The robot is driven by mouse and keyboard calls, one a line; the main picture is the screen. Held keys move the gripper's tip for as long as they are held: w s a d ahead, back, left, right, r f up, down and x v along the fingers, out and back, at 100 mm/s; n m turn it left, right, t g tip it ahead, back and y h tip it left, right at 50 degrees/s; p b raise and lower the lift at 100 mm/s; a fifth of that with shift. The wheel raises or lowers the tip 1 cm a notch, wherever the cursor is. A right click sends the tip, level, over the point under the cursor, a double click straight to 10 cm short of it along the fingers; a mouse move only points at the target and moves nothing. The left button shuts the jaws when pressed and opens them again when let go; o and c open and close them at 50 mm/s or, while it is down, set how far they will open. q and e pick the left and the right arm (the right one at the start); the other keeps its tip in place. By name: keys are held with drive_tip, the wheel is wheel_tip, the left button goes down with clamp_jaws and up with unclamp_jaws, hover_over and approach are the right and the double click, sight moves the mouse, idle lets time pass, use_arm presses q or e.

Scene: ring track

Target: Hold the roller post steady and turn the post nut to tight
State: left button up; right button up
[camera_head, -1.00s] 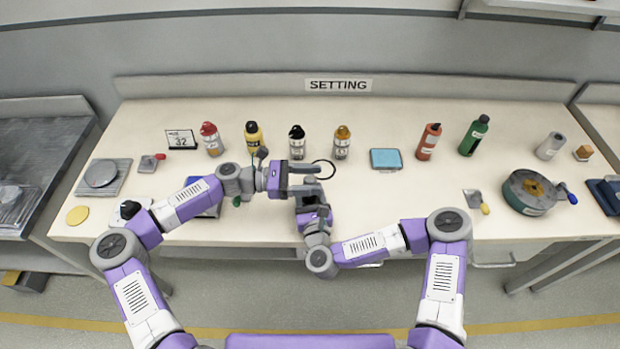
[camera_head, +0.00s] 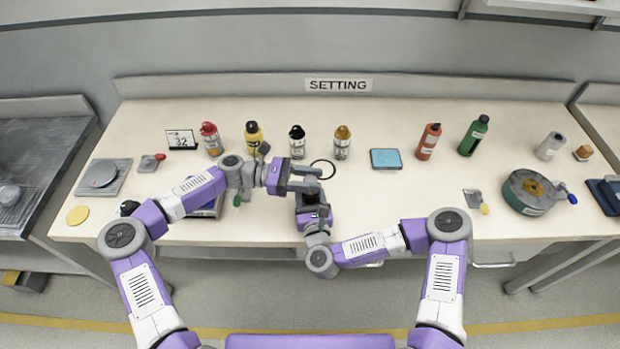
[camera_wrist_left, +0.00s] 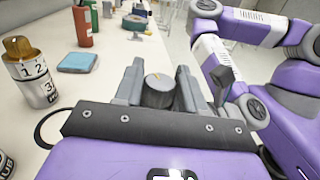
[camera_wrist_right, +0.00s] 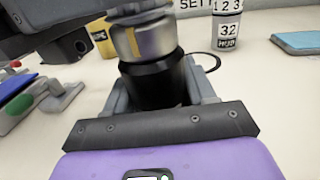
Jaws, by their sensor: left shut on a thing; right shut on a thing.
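The roller post (camera_wrist_right: 155,85) is a black upright cylinder in the right wrist view, with my right gripper (camera_wrist_right: 160,98) shut around it. Above it is the metallic post nut (camera_wrist_right: 145,40) with a yellow mark on its side. In the left wrist view the nut's round dark top (camera_wrist_left: 158,88) carries a small orange mark and sits between the two grey fingers of my left gripper (camera_wrist_left: 158,92), which is shut on it. In the head view my left gripper (camera_head: 312,180) reaches in from the left above my right gripper (camera_head: 312,205), and together they hide the post and nut.
A thin black ring (camera_head: 333,166) lies just behind the grippers. Several bottles, among them a gold-capped one (camera_head: 342,142), stand along the back. A blue pad (camera_head: 386,159) lies to the right. A reel (camera_head: 530,192) sits at far right. The front right tabletop is mostly clear.

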sight(310, 179)
use_arm(q)
drive_tip(key=m+g+y, duration=0.1)
drive_tip(key=m+g, duration=0.1)
drive_tip(key=g, duration=0.1)
drive_tip(key=m+g, duration=0.2)
drive_tip(key=g, duration=0.1)
drive_tip(key=shift+w+d+f+y, duration=0.1)
drive_tip(key=shift+y, duration=0.3)
drive_tip(key=shift+m+g+y, duration=1.3)
drive_tip(key=shift+m+g, duration=0.2)
drive_tip(key=shift+g, duration=0.4)
drive_tip(key=shift+m+g+y, duration=0.3)
drive_tip(key=shift+g, duration=0.1)
drive_tip(key=o, duration=0.9)
drive_tip(key=shift+o, duration=0.2)
drive_tip(key=shift+r, duration=0.2)
wheel_tip(310, 179, up, 10)
drive_tip(key=shift+f, duration=0.1)
drive_tip(key=shift+o, duration=0.2)
